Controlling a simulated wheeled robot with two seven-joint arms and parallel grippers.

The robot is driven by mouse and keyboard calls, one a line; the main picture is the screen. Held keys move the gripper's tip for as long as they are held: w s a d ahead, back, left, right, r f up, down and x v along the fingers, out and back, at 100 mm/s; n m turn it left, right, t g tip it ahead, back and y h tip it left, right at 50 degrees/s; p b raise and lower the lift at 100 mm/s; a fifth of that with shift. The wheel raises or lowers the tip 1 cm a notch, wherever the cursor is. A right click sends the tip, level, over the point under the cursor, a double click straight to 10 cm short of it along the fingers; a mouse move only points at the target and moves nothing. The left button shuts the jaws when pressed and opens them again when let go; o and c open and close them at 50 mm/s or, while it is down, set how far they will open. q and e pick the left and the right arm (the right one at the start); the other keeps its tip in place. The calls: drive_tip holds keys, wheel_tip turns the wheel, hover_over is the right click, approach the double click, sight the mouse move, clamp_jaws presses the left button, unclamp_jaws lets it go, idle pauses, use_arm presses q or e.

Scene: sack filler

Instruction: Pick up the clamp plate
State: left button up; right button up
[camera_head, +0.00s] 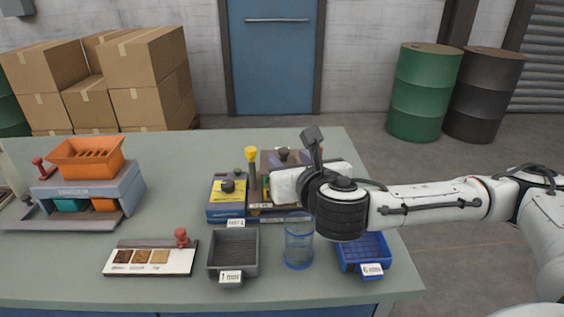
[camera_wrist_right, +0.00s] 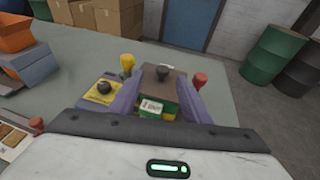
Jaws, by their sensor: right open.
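A brown plate with a dark round knob, which looks like the clamp plate (camera_head: 270,160), sits at the back middle of the workbench. It also shows in the right wrist view (camera_wrist_right: 176,85), above a green and yellow block with a white label. My right gripper (camera_wrist_right: 158,88) is open, its two purple fingers spread to either side of the plate and block. I cannot tell whether the fingers touch them. My left gripper is not in view.
A yellow-topped box with a dark knob (camera_head: 228,188) and a yellow-headed post (camera_head: 252,165) stand close by on the left. A red knob (camera_wrist_right: 200,79) stands on the right. A grey tray (camera_head: 252,245), clear cup (camera_head: 299,246) and blue tray (camera_head: 345,255) line the front.

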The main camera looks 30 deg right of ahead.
sight(284, 150)
drive_tip(key=shift+w+d+f, duration=0.1)
drive_tip(key=shift+w, duration=0.2)
drive_tip(key=x, duration=0.4)
drive_tip(key=shift+w+d, duration=0.1)
drive_tip(key=shift+d, duration=0.3)
drive_tip(key=shift+w+d, duration=0.1)
drive_tip(key=shift+w, duration=0.25)
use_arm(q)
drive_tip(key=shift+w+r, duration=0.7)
use_arm(e)
drive_tip(key=shift+c, duration=0.4)
clamp_jaws()
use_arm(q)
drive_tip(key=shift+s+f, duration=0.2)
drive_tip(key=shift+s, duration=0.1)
